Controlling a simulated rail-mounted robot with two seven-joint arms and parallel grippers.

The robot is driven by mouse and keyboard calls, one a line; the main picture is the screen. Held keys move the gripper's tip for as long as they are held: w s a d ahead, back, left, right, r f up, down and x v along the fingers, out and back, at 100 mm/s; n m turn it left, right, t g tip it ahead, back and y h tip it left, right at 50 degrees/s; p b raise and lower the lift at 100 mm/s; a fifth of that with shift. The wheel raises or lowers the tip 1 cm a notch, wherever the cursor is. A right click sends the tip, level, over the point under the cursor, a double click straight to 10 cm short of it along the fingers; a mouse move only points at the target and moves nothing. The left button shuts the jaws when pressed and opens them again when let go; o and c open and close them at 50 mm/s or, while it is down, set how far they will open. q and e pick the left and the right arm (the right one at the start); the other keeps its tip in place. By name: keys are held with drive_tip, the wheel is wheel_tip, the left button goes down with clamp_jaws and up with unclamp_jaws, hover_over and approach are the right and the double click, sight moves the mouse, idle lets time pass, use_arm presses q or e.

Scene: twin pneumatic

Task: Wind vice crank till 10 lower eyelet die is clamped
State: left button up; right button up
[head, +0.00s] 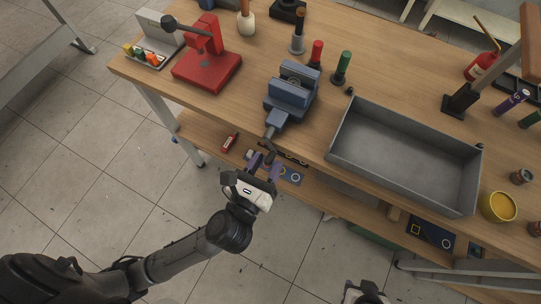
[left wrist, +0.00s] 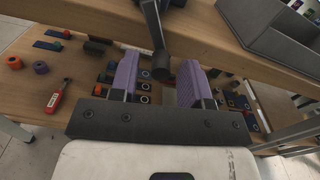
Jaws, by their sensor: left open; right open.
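The blue vice (head: 291,90) stands at the front edge of the workbench in the head view. A round grey part, perhaps the eyelet die (head: 294,80), shows at its jaws; I cannot tell how tightly it is held. The dark crank (head: 270,132) hangs off the vice's front. My left gripper (head: 262,162) is open at the crank's lower end. In the left wrist view the crank's dark knob (left wrist: 162,70) lies between the two purple fingers, with gaps beside it. My right gripper (head: 365,292) is partly in view at the bottom edge, away from the bench.
A red press (head: 207,65) stands left of the vice, and a grey tray (head: 405,155) lies to the right. Red and green handled tools (head: 341,68) stand just behind. A lower shelf (head: 205,135) with small parts runs below the bench top, close to my left gripper.

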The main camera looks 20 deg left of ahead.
use_arm(q)
drive_tip(key=shift+w, duration=1.05)
drive_tip(key=shift+c, duration=0.2)
clamp_jaws()
